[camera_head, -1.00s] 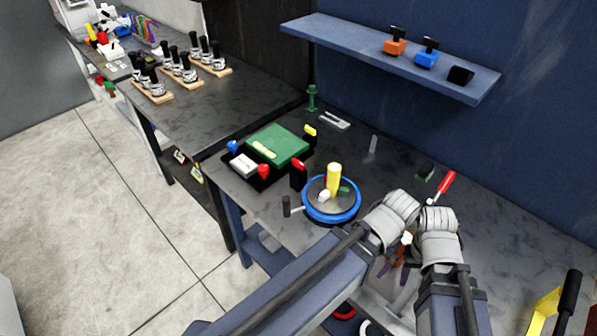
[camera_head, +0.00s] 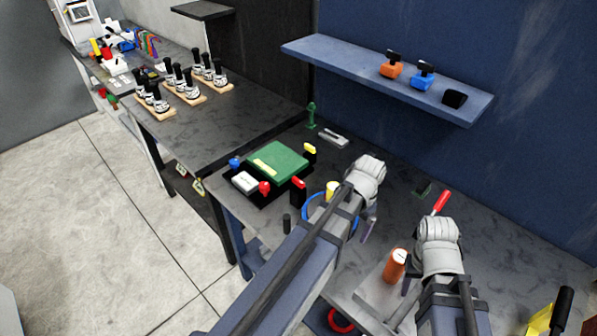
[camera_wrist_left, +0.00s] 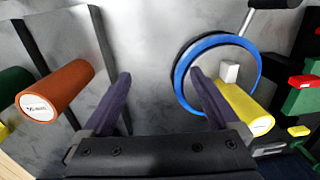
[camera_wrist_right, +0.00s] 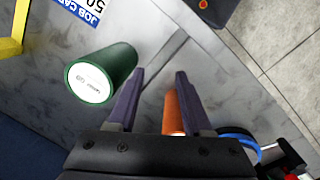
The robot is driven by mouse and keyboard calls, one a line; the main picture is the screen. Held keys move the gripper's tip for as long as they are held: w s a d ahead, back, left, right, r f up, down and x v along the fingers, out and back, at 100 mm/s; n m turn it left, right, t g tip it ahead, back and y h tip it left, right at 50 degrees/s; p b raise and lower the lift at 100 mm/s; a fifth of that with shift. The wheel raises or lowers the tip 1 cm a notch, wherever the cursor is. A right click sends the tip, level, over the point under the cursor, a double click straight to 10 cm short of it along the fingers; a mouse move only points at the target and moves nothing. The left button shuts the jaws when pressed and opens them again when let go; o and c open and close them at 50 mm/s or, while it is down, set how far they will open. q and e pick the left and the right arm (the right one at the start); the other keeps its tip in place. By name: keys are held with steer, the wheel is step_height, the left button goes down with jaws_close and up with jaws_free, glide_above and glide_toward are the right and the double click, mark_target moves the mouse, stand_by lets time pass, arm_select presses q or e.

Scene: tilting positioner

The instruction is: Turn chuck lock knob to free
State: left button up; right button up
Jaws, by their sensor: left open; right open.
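The positioner's blue-rimmed disc (camera_head: 308,203) is partly hidden behind my left arm in the head view. It also shows in the left wrist view (camera_wrist_left: 178,75), bearing a white block (camera_wrist_left: 229,72) and a yellow cylinder (camera_wrist_left: 243,106). A black-handled rod (camera_wrist_left: 270,3) sticks out beside the rim; in the head view its black grip (camera_head: 287,223) stands left of the disc. I cannot tell which part is the chuck lock knob. My left gripper (camera_wrist_left: 160,75) is open and empty, beside the disc. My right gripper (camera_wrist_right: 158,76) is open and empty, near an orange cylinder (camera_wrist_right: 173,110).
A black fixture with a green block (camera_head: 277,160) and coloured knobs stands left of the disc. A red-handled tool (camera_head: 441,202) lies behind my right gripper. A blue shelf (camera_head: 350,62) hangs behind.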

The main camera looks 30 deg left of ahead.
arm_select(q)
steer(key=w+a+r+n+p, duration=0.1)
steer(key=w+a+r+p, duration=0.2)
steer(key=a, duration=0.6)
steer(key=w+a+r+p, duration=0.1)
steer(key=w+a+r, duration=0.2)
steer(key=w+a, duration=0.4)
steer(key=m, duration=0.1)
glide_above(298, 180)
steer(key=shift+w+a+f+h, duration=0.2)
steer(key=shift+f+h, duration=0.1)
steer(key=shift+f, duration=0.25)
steer(key=shift+s+d, duration=0.15)
arm_select(e)
step_height(298, 180, up, 5)
arm_select(q)
steer(key=shift+f+b, duration=0.15)
steer(key=shift+b, duration=0.3)
step_height(298, 180, down, 8)
steer(key=b, duration=0.7)
steer(key=shift+r, duration=0.25)
arm_select(e)
step_height(298, 180, down, 8)
steer(key=shift+r, duration=0.15)
arm_select(q)
steer(key=shift+c, duration=0.3)
steer(key=c, duration=1.3)
